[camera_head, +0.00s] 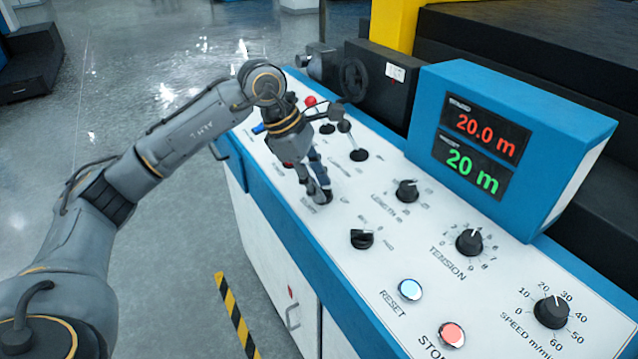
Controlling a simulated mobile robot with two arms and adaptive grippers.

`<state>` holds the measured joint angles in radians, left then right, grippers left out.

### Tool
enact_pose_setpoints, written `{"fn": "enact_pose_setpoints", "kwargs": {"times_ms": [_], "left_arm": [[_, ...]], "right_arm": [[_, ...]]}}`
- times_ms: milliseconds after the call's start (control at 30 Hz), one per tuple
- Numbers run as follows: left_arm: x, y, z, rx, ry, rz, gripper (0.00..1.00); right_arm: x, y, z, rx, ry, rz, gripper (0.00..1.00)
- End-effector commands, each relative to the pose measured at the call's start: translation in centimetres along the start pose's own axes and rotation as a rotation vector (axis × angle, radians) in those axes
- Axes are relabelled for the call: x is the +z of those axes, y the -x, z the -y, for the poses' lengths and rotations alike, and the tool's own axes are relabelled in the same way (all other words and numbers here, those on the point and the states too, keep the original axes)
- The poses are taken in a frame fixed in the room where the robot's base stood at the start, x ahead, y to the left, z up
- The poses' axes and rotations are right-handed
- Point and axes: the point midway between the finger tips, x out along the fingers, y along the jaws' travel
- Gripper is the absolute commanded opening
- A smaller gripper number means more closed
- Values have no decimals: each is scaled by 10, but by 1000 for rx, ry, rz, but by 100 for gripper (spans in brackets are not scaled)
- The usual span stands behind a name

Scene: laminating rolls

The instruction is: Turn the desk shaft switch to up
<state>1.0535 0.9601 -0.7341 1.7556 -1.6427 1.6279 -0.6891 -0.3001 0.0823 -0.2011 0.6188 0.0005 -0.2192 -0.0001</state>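A white and blue control desk (395,245) crosses the middle of the view. My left gripper (318,192) points down at its left part, its fingertips close to the panel. The gripper hides whatever lies directly under it, and a small label beside the fingertips is too blurred to read surely. I cannot tell whether the fingers are open or shut, or touch a switch. A black lever switch (358,154) stands just right of the gripper, with other dark levers (327,128) behind. I cannot tell which one is the shaft switch. My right gripper is out of view.
A black selector (361,239), length knob (406,191), tension knob (469,242) and speed knob (551,312) lie to the right. Reset (410,290) and stop (451,334) buttons are in front. A blue display box (560,150) stands behind, with a dark handwheel (354,80) further left.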

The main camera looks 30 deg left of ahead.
Motion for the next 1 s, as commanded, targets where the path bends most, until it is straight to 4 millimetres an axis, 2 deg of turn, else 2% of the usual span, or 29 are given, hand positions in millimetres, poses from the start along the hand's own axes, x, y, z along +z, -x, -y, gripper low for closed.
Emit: {"fn": "enact_pose_setpoints", "kwargs": {"times_ms": [300, 500, 700, 1000], "left_arm": [[0, 64, -1, 5, 0, 1, 33], [0, 98, 0, 1, 0, 0, 33], [0, 112, 0, -1, 0, -1, 33], [0, 113, 0, -2, -1, -1, 33]], "right_arm": [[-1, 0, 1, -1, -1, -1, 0], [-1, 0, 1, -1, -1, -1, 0], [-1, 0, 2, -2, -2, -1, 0], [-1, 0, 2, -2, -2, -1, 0]]}}
